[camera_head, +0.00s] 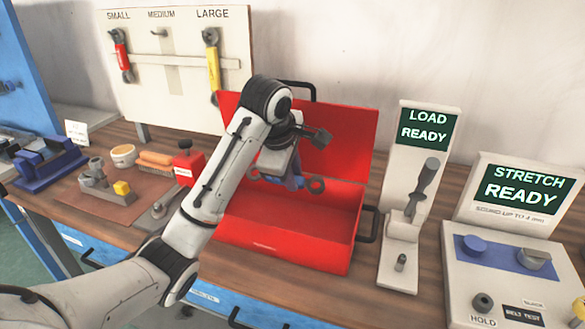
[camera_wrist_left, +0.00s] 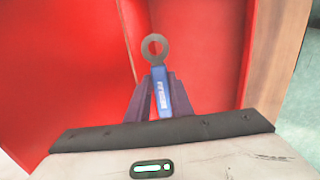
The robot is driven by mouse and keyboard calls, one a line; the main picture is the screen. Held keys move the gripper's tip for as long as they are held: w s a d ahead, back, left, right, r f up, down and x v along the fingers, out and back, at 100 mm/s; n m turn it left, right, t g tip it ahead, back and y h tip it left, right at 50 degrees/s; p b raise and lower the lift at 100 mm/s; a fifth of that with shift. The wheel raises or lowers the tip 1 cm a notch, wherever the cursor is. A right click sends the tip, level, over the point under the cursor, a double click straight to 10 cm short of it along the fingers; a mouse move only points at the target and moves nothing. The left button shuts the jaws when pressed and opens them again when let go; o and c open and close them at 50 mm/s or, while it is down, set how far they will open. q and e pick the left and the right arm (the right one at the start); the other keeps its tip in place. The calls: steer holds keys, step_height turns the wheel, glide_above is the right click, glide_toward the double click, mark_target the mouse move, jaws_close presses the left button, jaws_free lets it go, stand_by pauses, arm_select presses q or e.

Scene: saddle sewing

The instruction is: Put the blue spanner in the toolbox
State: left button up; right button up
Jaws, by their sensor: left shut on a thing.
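The red toolbox (camera_head: 285,247) stands open on the wooden bench, its lid (camera_head: 345,140) raised at the back. My left gripper (camera_head: 294,181) is over the toolbox's open tray, in front of the lid. In the left wrist view the blue handle sits between the purple fingers, with red toolbox walls behind. The visible tray floor looks empty. I cannot tell how high the spanner is above it. My right gripper is not in view.
A tool board (camera_head: 175,85) at the back holds a red and a yellow spanner; the medium hook is bare. Right of the toolbox are the load stand (camera_head: 400,230) and the stretch tester (camera_head: 510,265). A blue vise (camera_head: 45,165) and small parts lie left.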

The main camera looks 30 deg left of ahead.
arm_select(q)
step_height(320, 180, down, 5)
steer(key=shift+f+b, duration=0.15)
steer(key=shift+b, duration=0.4)
steer(key=shift+f, duration=0.95)
steer(key=shift+f, duration=1.5)
steer(key=o, duration=1)
steer(key=shift+s+f, duration=0.1)
steer(key=shift+w+p+v, duration=0.2)
steer(key=shift+p+v, duration=0.8)
steer(key=shift+v, duration=4.35)
